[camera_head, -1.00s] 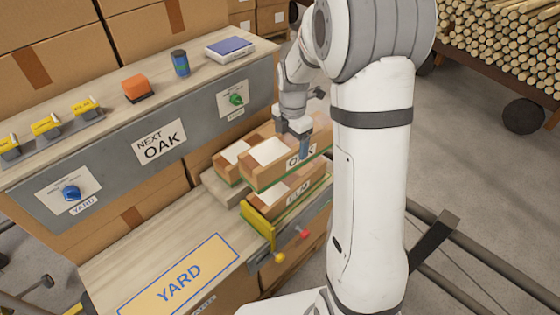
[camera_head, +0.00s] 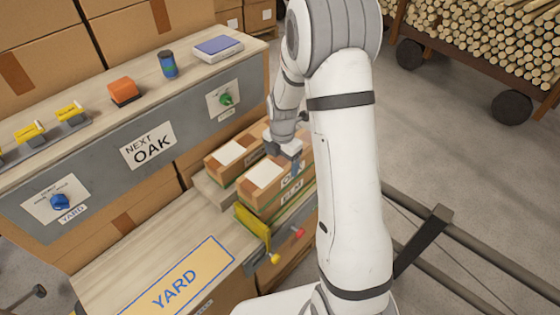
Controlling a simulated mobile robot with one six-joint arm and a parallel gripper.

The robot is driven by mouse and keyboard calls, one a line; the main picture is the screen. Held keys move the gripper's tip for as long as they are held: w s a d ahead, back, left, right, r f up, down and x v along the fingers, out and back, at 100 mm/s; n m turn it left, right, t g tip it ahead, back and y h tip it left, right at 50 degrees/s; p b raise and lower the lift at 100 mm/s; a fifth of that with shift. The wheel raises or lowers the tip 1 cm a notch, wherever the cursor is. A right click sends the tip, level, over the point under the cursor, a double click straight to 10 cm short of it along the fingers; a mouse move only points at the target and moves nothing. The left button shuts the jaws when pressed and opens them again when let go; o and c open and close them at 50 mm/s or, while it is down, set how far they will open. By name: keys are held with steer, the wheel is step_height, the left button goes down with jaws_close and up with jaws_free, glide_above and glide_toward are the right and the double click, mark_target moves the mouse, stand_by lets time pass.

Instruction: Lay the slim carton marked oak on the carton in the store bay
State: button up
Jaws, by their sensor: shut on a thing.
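The slim oak carton (camera_head: 258,191) is brown with a white top label. Its front lettering is partly covered by my gripper (camera_head: 288,162). My gripper is shut on this carton at its right side, fingertips mostly hidden. The carton is level, directly over the carton marked ELM (camera_head: 292,193) in the bay by the yellow gate (camera_head: 252,222). No clear gap shows between the two, but I cannot tell whether the oak carton fully rests on it. Another carton with a white label (camera_head: 226,156) stands just behind and to the left.
The grey panel reads NEXT OAK (camera_head: 148,146) and carries a blue knob (camera_head: 60,202) and a green knob (camera_head: 226,99). The YARD surface (camera_head: 222,232) is bare. An orange block (camera_head: 123,91) and a blue can (camera_head: 168,64) stand on the shelf above.

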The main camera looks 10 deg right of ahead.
steer(key=shift+r, duration=0.1)
steer(key=shift+f, duration=0.2)
steer(key=o, duration=1.2)
steer(key=shift+s, duration=0.1)
steer(key=shift+o, duration=0.2)
steer(key=shift+r, duration=0.1)
step_height(320, 180, up, 12)
steer(key=s+r+m+t, duration=0.1)
steer(key=s+r+m, duration=0.3)
steer(key=s+m, duration=0.7)
steer(key=s+r+m+t, duration=0.1)
steer(key=s+r+m, duration=0.4)
steer(key=s+m, duration=0.6)
steer(key=a+m, duration=0.1)
steer(key=m, duration=0.1)
steer(key=shift+s+r+m+p, duration=0.2)
steer(key=shift+s+m+p, duration=0.2)
